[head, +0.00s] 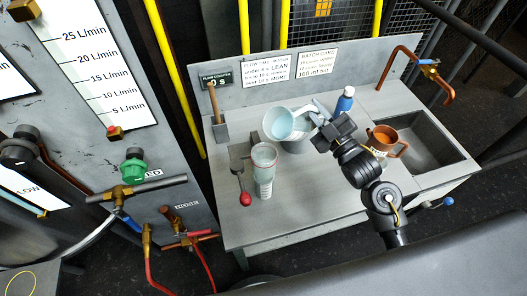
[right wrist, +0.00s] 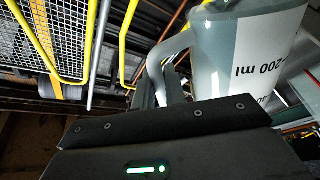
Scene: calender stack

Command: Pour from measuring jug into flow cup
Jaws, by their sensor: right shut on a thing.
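The measuring jug (head: 279,125) is pale and tilted, with its open mouth showing light blue inside in the head view. My right gripper (head: 322,124) is shut on its handle and holds it above the table. The right wrist view shows the jug's wall (right wrist: 250,48) close up with an inverted 200 ml mark. The flow cup (head: 264,154) appears as a clear, round-mouthed cup above a marked clear cylinder, to the left of and in front of the jug. The jug is apart from the cup's mouth. No stream shows. My left gripper is out of view.
A red-knobbed lever (head: 245,198) is beside the flow cup. A blue bottle (head: 344,101), copper mug (head: 382,139) and sink (head: 428,142) lie to the right. The table's front middle (head: 315,195) is clear.

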